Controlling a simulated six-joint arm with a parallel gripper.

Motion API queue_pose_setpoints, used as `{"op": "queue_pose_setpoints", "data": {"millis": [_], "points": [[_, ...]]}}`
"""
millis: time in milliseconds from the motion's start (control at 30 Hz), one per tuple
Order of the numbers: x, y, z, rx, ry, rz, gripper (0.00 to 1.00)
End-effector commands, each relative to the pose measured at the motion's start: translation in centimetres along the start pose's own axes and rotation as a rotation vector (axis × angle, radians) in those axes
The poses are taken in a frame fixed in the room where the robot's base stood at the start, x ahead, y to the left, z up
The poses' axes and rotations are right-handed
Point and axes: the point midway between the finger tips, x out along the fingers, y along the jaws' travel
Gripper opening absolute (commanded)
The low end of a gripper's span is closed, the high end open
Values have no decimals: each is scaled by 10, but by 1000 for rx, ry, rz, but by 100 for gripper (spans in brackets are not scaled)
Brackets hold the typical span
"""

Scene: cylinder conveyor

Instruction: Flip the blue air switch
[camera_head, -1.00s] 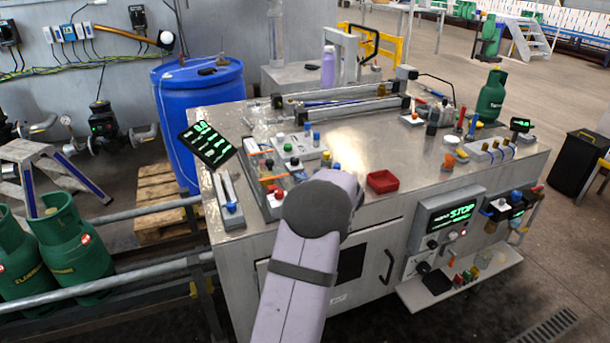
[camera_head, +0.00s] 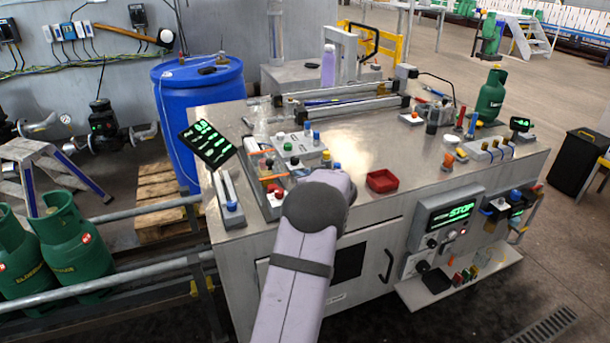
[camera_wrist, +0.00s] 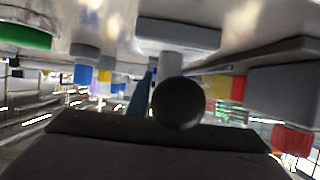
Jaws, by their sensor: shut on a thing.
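In the head view my arm's grey, rounded wrist end stands over the front edge of the metal bench and hides the gripper's fingertips. A blue knob (camera_head: 336,169) shows just behind it; another blue knob (camera_head: 231,206) sits on the left panel. I cannot tell which is the air switch. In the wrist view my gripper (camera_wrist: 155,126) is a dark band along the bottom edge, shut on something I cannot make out. A round dark knob (camera_wrist: 178,103) on a stem is directly above it, with a narrow blue piece (camera_wrist: 139,98) close beside it on the left.
The metal bench (camera_head: 390,212) has a red tray (camera_head: 381,181) right of my arm. A tilted display (camera_head: 207,144) stands at the back left. A control box (camera_head: 448,216) reads STOP on the front. Green gas cylinders (camera_head: 72,255) stand at left by the rails.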

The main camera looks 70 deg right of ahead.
Motion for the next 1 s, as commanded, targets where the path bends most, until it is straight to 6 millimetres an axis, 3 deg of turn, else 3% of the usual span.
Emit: {"op": "queue_pose_setpoints", "data": {"millis": [333,1000], "points": [[-1,0,-8,2,-52,-1,0],[2,0,-2,0,-107,0,0]]}}
